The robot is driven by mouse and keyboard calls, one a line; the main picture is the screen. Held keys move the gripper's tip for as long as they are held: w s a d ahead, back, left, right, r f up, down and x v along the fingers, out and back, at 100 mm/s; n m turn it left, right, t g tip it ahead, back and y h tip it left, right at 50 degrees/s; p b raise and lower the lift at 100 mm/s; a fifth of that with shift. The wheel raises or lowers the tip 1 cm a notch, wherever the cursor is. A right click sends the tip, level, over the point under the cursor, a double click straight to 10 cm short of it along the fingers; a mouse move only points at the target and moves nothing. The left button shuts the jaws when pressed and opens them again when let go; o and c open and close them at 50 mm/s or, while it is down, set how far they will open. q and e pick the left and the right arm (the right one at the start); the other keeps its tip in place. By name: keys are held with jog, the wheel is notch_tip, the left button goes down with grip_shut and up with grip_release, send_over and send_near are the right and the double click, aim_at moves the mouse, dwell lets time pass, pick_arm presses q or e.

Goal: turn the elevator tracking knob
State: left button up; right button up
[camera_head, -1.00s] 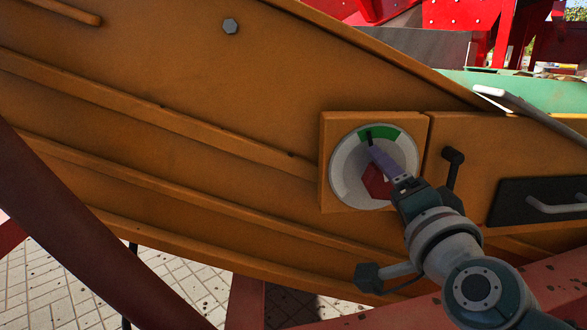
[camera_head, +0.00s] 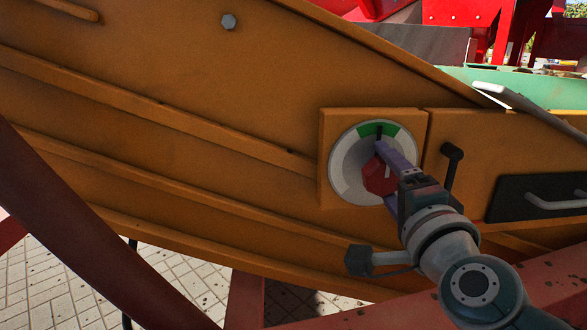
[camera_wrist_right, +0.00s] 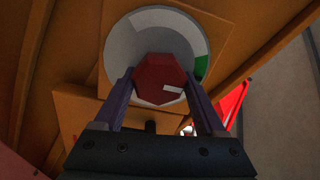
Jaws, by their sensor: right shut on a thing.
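The red, many-sided knob (camera_head: 374,178) sits in the middle of a round pale grey dial (camera_head: 345,168) on an orange panel. The fingers and wrist partly cover the knob and the dial's lower right in the head view. My left gripper is out of view.
A dark lever (camera_head: 451,162) stands right of the dial, close to my right wrist. Further right is a black plate with a grey handle (camera_head: 556,201). Reddish beams cross the lower part. Paving (camera_head: 170,285) shows below.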

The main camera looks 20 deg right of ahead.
jog(key=o, duration=1.3)
jog(key=p+v, duration=0.1)
jog(key=v, duration=0.8)
jog(key=shift+s+a+p, duration=0.15)
jog(key=shift+s+p, duration=0.15)
jog(key=shift+s, duration=0.1)
